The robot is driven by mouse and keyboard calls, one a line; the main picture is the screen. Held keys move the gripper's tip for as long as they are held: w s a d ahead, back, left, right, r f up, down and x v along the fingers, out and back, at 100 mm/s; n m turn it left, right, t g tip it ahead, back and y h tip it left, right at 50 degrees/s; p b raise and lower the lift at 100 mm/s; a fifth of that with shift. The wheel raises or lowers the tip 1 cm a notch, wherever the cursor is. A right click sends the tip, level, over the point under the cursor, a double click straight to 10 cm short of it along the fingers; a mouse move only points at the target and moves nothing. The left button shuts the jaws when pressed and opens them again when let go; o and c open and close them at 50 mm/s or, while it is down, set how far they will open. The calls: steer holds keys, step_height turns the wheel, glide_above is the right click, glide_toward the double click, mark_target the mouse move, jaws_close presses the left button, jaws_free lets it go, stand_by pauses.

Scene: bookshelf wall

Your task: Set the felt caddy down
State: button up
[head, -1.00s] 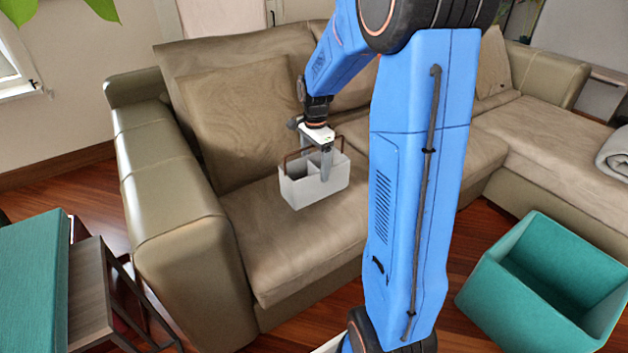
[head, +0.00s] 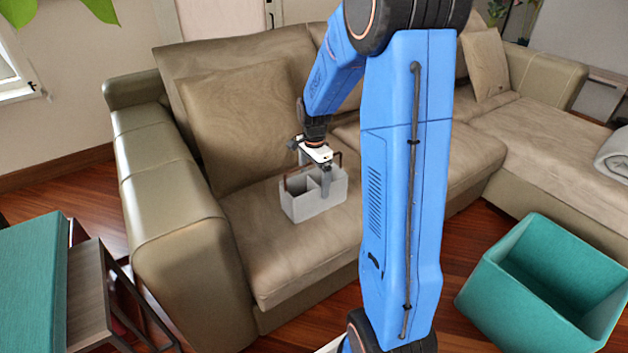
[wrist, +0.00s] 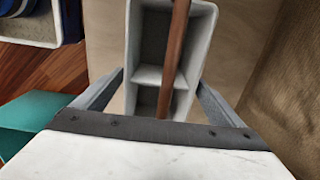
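The felt caddy (head: 310,207) is a light grey divided box with a brown handle (head: 288,181). It is upright at the sofa seat (head: 275,262), low over or on the cushion; I cannot tell whether its base touches. My gripper (head: 313,172) points down over it, with one finger across its near wall and the other behind. In the wrist view the fingers lie against the two long sides of the caddy (wrist: 208,30), and the handle runs between them. The compartments that show look empty.
A back cushion (head: 245,120) stands behind the caddy, and the sofa's left armrest (head: 170,205) is to its left. A teal bin (head: 520,305) is on the floor at right. A dark side table (head: 88,300) is at lower left. Bare seat surrounds the caddy.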

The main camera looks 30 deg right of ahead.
steer(key=shift+r, duration=0.1)
step_height(320, 180, up, 11)
steer(key=shift+r, duration=0.1)
steer(key=shift+s+r, duration=0.1)
steer(key=shift+r, duration=0.4)
steer(key=s+a+r+n+t, duration=0.1)
steer(key=s+a+r+n, duration=0.3)
steer(key=s, duration=0.3)
steer(key=s+a+r+n+t, duration=0.1)
steer(key=s+a+r+n, duration=0.3)
steer(key=s, duration=0.3)
steer(key=s+a+f+n+t, duration=0.1)
steer(key=s+a+n, duration=0.2)
steer(key=s, duration=0.4)
steer(key=s+a+f+n+t, duration=0.1)
steer(key=s+a+n, duration=0.1)
steer(key=s+n, duration=0.4)
steer(key=shift+s+a+f+n+t, duration=0.2)
steer(key=shift+s+a+n+t, duration=0.15)
steer(key=shift+s, duration=0.8)
steer(key=shift+a, duration=0.1)
